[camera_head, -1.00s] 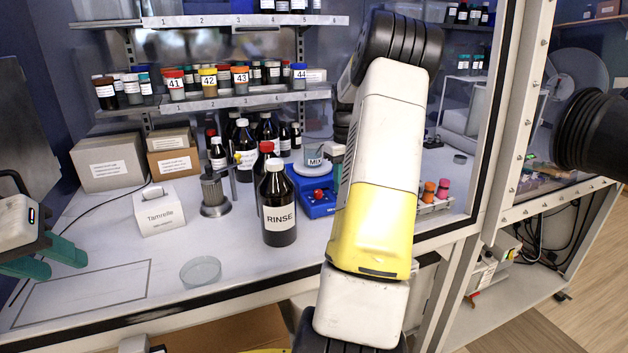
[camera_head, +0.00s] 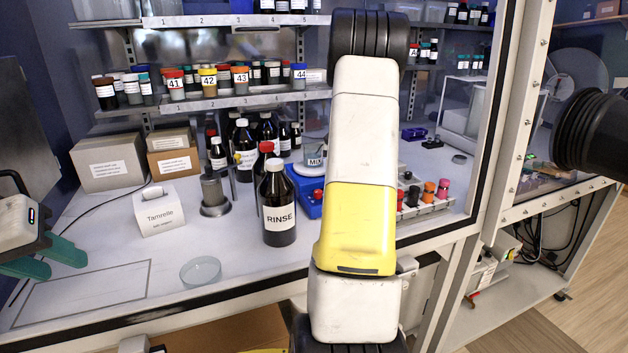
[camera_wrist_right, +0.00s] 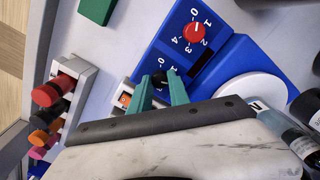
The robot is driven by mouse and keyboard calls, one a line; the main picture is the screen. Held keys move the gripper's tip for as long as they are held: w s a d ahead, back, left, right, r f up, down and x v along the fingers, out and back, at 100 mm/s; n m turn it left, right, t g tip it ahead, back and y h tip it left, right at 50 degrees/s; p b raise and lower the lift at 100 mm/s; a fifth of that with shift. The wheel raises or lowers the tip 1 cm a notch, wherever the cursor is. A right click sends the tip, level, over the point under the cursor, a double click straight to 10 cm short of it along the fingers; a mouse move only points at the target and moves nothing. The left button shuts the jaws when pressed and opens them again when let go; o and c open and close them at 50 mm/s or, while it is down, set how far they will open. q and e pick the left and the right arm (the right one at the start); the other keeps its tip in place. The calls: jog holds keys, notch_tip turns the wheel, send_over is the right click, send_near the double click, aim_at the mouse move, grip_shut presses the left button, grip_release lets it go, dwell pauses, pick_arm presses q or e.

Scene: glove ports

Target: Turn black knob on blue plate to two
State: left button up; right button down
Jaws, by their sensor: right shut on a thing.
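In the right wrist view, a blue plate (camera_wrist_right: 222,58) carries a red knob (camera_wrist_right: 194,32) ringed by the digits 0 to 4. The black knob (camera_wrist_right: 160,78) is lower on the same plate, between the teal fingertips of my right gripper (camera_wrist_right: 161,90), which is shut on it. The fingers hide most of this knob's scale; I cannot tell which digit it points to. In the head view, the blue device (camera_head: 308,200) shows partly behind my right arm, and the right gripper is hidden. My left gripper (camera_head: 48,262) hangs open and empty at the far left.
A RINSE bottle (camera_head: 278,205) stands left of the blue device. A rack with coloured caps (camera_head: 425,203) is to its right. A glass dish (camera_head: 200,271) lies near the front edge. A white round plate (camera_wrist_right: 250,92) is on the device.

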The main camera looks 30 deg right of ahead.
jog(key=shift+m, duration=1.9)
jog(key=c, duration=1.2)
grip_release()
jog(key=shift+c, duration=0.2)
notch_tip(320, 180, up, 8)
jog(key=shift+f, duration=0.1)
jog(key=shift+s, duration=0.1)
